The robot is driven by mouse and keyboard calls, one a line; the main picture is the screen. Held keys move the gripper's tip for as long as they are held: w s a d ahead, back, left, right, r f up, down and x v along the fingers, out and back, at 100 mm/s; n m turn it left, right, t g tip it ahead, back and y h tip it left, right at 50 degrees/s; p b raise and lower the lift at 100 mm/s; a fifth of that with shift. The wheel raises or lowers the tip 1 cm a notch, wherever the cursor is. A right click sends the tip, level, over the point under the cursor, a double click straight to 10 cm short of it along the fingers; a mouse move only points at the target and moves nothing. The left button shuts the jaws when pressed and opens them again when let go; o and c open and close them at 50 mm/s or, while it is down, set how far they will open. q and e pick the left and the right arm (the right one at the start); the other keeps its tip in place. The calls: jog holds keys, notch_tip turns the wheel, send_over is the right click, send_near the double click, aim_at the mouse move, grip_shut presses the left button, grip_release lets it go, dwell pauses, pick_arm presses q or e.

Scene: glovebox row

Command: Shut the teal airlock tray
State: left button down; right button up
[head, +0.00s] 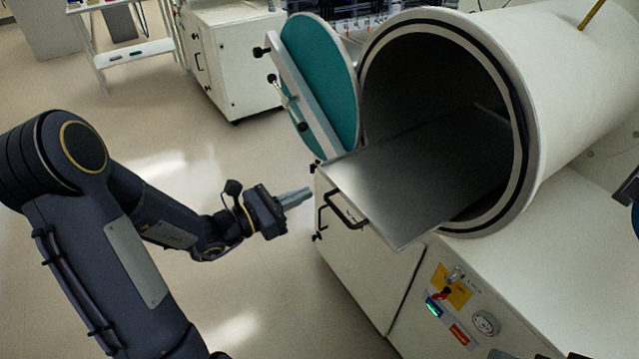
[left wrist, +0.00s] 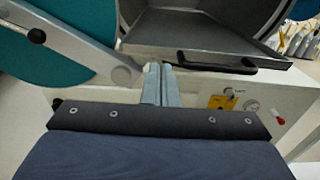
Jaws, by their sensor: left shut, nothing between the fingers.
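The airlock tray (head: 405,180) is a flat grey metal plate that sticks out of the round mouth of a white cylinder (head: 570,80). A dark handle (head: 342,211) is on its front edge. The round airlock door (head: 322,80) is teal and swung open to the left of the mouth. My left gripper (head: 308,192) is shut and empty, a little left of the tray's front edge and apart from the handle. In the left wrist view the shut fingers (left wrist: 160,84) point toward the tray front, with the handle (left wrist: 215,63) to their right. My right gripper is not in view.
The white cabinet (head: 365,275) under the cylinder carries a small panel with a yellow plate (head: 451,285) and a green-lit switch. Another white cabinet (head: 230,60) stands behind. A white trolley (head: 130,50) is at the back left. The floor left of the tray is clear.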

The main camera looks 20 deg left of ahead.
aim_at(331, 182)
pick_arm(q)
jog(key=x, duration=0.5)
jog(key=shift+p, duration=0.4)
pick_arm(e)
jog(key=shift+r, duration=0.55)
